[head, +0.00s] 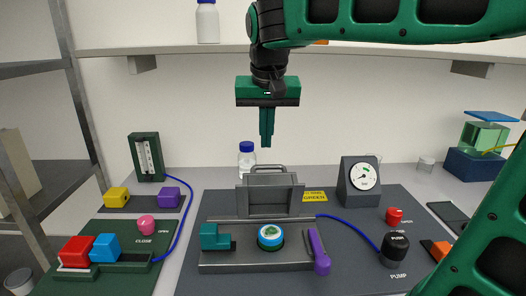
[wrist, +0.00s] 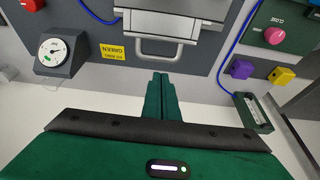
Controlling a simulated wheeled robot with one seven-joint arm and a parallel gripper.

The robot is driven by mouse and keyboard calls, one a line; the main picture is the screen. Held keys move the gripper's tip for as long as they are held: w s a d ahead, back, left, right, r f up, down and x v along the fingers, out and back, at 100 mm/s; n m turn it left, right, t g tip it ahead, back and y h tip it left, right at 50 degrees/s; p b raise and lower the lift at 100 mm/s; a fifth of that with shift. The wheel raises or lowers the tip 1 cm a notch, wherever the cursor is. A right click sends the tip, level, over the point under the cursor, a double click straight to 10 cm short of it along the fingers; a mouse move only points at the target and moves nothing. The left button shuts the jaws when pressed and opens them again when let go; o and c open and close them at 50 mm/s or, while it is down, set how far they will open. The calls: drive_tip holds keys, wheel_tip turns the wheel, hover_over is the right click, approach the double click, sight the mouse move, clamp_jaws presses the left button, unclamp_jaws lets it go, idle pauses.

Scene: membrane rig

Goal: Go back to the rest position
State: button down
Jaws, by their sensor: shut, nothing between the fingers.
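My gripper (head: 267,140) hangs pointing down in the upper middle of the head view, with its green fingers together and nothing between them. It is in the air above and behind the grey rig with the handled lid (head: 268,198), and touches nothing. In the wrist view my gripper (wrist: 161,76) shows its shut fingers just below the lid (wrist: 160,45) in the picture.
A shelf (head: 330,48) runs behind my arm, with a white bottle (head: 207,22) on it. A dial gauge (head: 361,185), a black pump knob (head: 396,248), a blue-capped bottle (head: 246,160) and a flow meter (head: 147,157) stand below. The air around the gripper is free.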

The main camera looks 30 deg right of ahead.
drive_tip(key=d+v, duration=0.1)
drive_tip(key=v, duration=0.3)
drive_tip(key=s+d+f+g, duration=0.2)
drive_tip(key=s+d+f, duration=0.7)
drive_tip(key=d+f, duration=0.15)
drive_tip(key=shift+m+g+y, duration=0.7)
drive_tip(key=shift+m+y, duration=0.1)
drive_tip(key=shift+y, duration=0.1)
drive_tip(key=s+f, duration=0.4)
drive_tip(key=s, duration=0.1)
drive_tip(key=s+d+f, duration=0.1)
drive_tip(key=s+f, duration=0.4)
drive_tip(key=s+d+f, duration=0.1)
drive_tip(key=s+f, duration=0.3)
drive_tip(key=s, duration=0.1)
drive_tip(key=shift+s+f, duration=0.1)
drive_tip(key=shift+f, duration=0.3)
drive_tip(key=shift+w+d+f, duration=0.15)
drive_tip(key=shift+w+f, duration=0.15)
drive_tip(key=shift+w, duration=0.45)
drive_tip(key=shift+s+r, duration=0.1)
